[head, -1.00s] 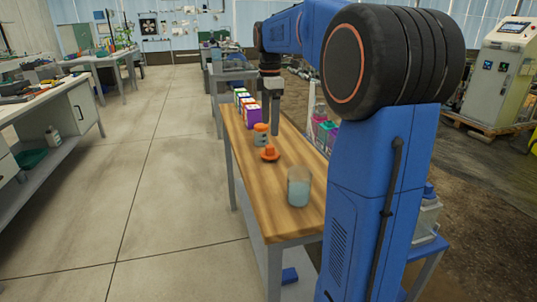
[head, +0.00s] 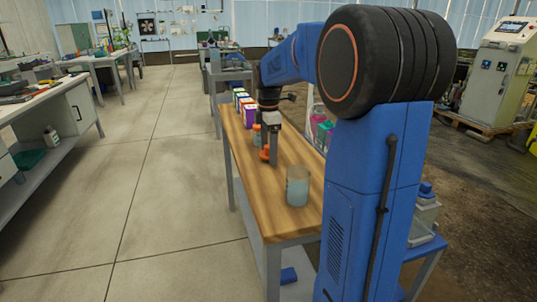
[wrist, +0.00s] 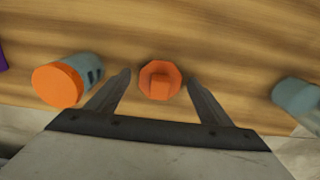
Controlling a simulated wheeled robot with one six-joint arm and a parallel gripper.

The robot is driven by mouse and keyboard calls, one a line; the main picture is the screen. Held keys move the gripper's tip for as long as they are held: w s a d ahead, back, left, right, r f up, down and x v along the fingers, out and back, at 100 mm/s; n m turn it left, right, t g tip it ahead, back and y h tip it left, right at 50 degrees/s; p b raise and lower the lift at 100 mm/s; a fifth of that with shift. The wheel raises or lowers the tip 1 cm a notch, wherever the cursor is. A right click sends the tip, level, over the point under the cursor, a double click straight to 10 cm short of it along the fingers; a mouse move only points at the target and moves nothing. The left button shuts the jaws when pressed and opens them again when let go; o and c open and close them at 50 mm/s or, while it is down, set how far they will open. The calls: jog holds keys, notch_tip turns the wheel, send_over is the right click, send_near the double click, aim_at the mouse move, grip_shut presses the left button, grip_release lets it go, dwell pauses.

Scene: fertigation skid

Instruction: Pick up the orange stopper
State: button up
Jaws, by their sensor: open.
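The orange stopper (wrist: 160,81) lies on the wooden bench, with a faceted round base and a small raised grip on top. In the wrist view it sits between and slightly beyond the fingertips of my open gripper (wrist: 158,82), with a gap on either side. In the head view my gripper (head: 272,155) is low over the bench and partly hides the stopper (head: 264,155). I cannot tell the exact height of the fingertips above the bench.
A grey jar with an orange lid (wrist: 58,86) stands close to my left finger. A glass beaker of bluish liquid (head: 298,186) stands nearer the front of the bench (head: 258,210). Several coloured boxes (head: 246,108) line the back. The bench's left edge is close.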

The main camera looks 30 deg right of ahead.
jog(key=c, duration=1.1)
